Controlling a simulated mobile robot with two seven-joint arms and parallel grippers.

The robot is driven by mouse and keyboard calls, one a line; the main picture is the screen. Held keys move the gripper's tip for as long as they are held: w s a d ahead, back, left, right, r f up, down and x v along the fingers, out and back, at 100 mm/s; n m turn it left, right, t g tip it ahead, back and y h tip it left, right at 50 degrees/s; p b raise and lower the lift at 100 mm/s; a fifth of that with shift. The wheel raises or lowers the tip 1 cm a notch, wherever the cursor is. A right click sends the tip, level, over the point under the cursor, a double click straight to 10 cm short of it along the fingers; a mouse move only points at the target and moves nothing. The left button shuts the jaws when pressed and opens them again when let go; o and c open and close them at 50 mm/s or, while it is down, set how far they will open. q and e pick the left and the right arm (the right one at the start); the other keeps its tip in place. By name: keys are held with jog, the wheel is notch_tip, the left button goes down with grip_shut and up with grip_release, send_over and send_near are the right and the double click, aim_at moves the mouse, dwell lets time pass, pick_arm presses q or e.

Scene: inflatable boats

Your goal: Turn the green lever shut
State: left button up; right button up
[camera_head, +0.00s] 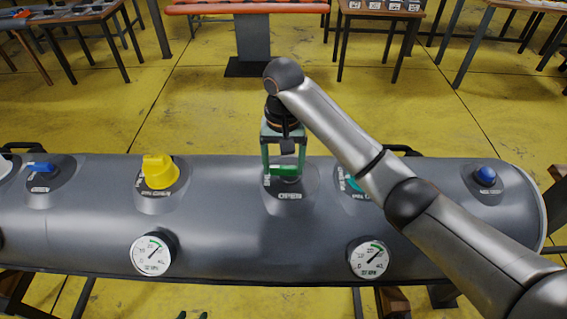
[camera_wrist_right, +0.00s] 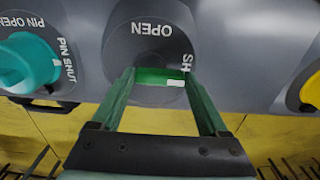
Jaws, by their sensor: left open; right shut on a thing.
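The green lever (camera_head: 283,170) sits on a round dark mount on top of the grey inflatable tube, with the label OPEN on its front side. My right gripper (camera_head: 284,174) reaches down over it from above, one finger at each end, and is shut on it. In the right wrist view the lever (camera_wrist_right: 160,77) lies crosswise between the fingertips of the gripper (camera_wrist_right: 158,80), near the words OPEN and a partly hidden SHUT.
On the grey tube (camera_head: 225,200) are a yellow knob (camera_head: 159,171), a blue lever (camera_head: 41,168), a blue knob (camera_head: 486,176) and a teal knob (camera_wrist_right: 27,62), partly behind my right arm. Two gauges (camera_head: 153,253) (camera_head: 369,257) face front. Tables stand behind on yellow floor.

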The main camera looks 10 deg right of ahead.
aim_at(284, 167)
jog(key=shift+w+r, duration=0.2)
jog(key=o, duration=1.2)
jog(key=shift+s+f, duration=0.1)
jog(key=shift+o, duration=0.2)
notch_tip(284, 167, up, 13)
jog(key=shift+f, duration=0.2)
jog(key=shift+s+f, duration=0.1)
